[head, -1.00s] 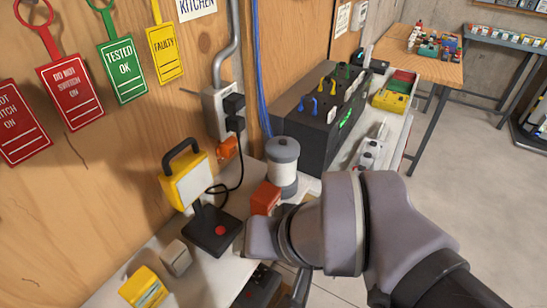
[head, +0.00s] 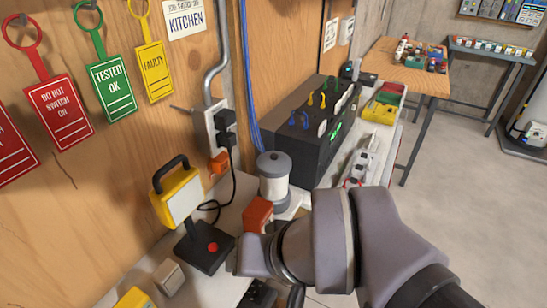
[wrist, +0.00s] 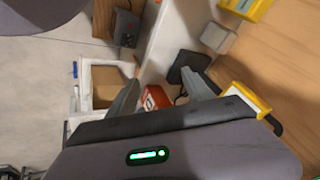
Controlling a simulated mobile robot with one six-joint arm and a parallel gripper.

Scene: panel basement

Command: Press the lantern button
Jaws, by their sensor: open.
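The lantern (head: 176,198) is a yellow work lamp with a black handle and a pale face. It stands upright on a black base (head: 196,256) that carries a red button (head: 212,247). In the wrist view the lantern (wrist: 248,98) is at the right and its dark base (wrist: 187,70) lies beyond the right finger; I cannot make out the button there. My gripper (wrist: 163,88) is open and empty, its two grey fingers spread apart. In the head view my arm comes in from the lower right, its end close to the right of the base; the fingertips are hidden there.
A black cable runs near the base. A small grey block (head: 169,277) and a yellow item (head: 134,298) lie in front. The wooden wall borders the left side.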

